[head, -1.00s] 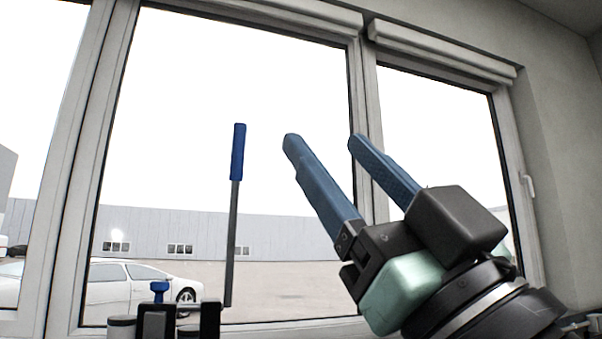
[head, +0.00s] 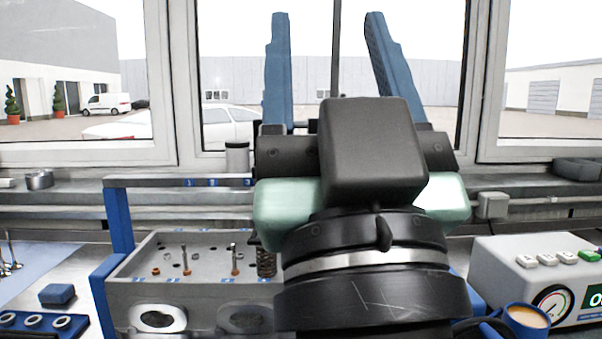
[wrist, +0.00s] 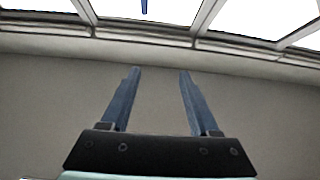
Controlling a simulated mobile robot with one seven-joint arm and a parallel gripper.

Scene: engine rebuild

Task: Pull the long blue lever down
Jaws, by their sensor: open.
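The long lever's thin grey shaft (head: 336,50) stands upright in the head view, between my two blue fingers in the picture. Its blue grip is above the head view's top edge, and my gripper's body hides its lower end. In the wrist view the blue grip (wrist: 144,6) shows at the top edge, beyond the fingertips and slightly left of the middle. My gripper (head: 328,16) is open and empty, with both fingers pointing up. It also shows in the wrist view (wrist: 160,71), with a clear gap between its fingers. I see no contact with the lever.
A grey engine block (head: 190,295) with loose small parts stands left of my arm, below a blue-and-grey frame (head: 118,215). A white gauge box (head: 510,262) and a cup (head: 526,318) are at the right. Windows and a sill lie behind.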

